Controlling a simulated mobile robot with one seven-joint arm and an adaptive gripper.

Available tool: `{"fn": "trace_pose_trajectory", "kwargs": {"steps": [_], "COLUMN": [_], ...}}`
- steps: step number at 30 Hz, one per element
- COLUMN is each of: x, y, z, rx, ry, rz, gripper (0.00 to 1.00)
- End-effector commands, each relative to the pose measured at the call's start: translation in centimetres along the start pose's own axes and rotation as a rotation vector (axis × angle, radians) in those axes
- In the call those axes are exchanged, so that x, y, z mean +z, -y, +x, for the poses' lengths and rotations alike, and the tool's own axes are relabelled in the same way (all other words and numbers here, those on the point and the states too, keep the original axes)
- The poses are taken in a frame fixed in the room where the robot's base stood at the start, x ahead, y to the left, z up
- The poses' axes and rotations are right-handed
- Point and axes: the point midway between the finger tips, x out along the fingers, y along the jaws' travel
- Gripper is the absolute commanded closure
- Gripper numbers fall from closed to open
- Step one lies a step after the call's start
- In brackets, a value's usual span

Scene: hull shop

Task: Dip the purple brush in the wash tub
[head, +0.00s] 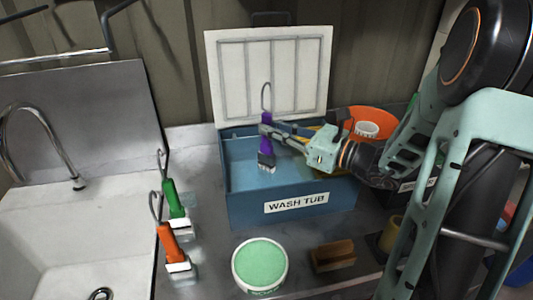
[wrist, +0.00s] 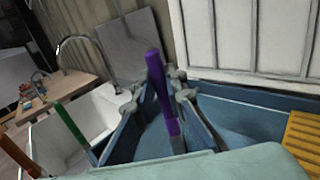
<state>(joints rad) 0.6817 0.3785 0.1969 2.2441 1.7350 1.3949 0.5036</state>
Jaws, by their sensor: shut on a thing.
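The purple brush (head: 266,142) hangs upright, hook up and bristles down, over the left part of the blue wash tub (head: 292,212). My gripper (head: 265,130) is shut on its handle; the handle also shows between the fingers in the wrist view (wrist: 160,85). The bristles are at about the level of the liquid in the head view; I cannot tell whether they touch it. The tub's white lid (head: 270,75) stands open at the back. In the wrist view the tub's blue inside (wrist: 235,120) lies below and around my gripper.
A green brush (head: 175,198) and an orange brush (head: 167,238) stand left of the tub, by the white sink (head: 60,235). A round green-topped tin (head: 260,263) and a wooden block brush (head: 333,256) lie in front. An orange bowl (head: 375,118) is behind at right.

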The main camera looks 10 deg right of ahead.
Motion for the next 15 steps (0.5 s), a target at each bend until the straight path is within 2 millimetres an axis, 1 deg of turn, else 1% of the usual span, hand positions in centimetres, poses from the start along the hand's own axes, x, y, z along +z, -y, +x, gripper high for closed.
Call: {"fn": "trace_pose_trajectory", "kwargs": {"steps": [1, 15], "x": [0.8, 4.6], "y": [0.0, 0.0], "z": [0.0, 0.0], "rx": [0.000, 0.000], "ry": [0.001, 0.001], "rz": [-0.001, -0.002], "gripper": [1.00, 1.00]}}
